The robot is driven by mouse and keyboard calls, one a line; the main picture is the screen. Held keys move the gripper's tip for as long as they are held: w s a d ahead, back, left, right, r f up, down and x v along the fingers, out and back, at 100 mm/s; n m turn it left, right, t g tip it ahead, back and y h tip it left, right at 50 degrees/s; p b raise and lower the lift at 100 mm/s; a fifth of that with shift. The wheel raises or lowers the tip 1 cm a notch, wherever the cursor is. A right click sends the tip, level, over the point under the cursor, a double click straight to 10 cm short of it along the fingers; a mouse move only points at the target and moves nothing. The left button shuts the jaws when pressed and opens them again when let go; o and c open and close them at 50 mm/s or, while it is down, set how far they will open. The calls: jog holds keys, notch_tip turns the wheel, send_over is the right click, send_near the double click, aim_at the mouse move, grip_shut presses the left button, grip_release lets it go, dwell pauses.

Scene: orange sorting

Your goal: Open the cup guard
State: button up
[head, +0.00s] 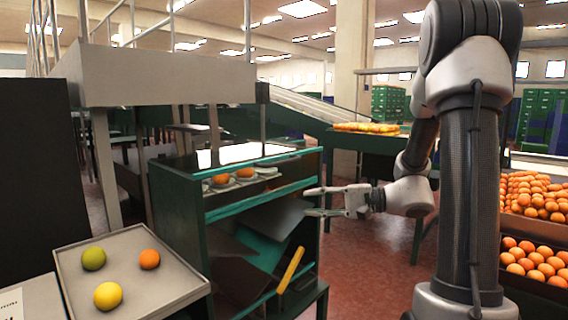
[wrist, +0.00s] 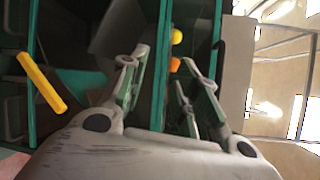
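The green-framed machine (head: 178,212) stands left of centre in the head view. Orange fruit (head: 221,179) sits in cups along its top. A yellow bar (head: 290,270) slants across its lower front and shows at left in the wrist view (wrist: 42,85). A grey sloping panel (head: 272,218) lies under the top rail. I cannot tell which part is the cup guard. My gripper (head: 309,202) is open and empty, pointing left near the machine's right front edge. In the wrist view its fingers (wrist: 160,68) are apart, with the green frame beyond; contact is unclear.
A grey tray (head: 183,291) at lower left holds a green, an orange and a yellow fruit. Crates heaped with oranges (head: 535,260) stand at right. A green table (head: 352,139) stands behind. Red floor (head: 370,245) is clear between machine and arm.

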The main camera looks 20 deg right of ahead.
aim_at(286, 162)
jog(key=w+r+n+t+y, duration=0.2)
jog(key=w+r+t, duration=0.15)
jog(key=r, duration=0.45)
jog(key=shift+n, duration=0.3)
jog(key=x, duration=0.7)
jog(key=shift+w+a+f, duration=0.1)
jog(key=shift+w+a, duration=0.1)
jog(key=shift+w, duration=0.2)
grip_shut()
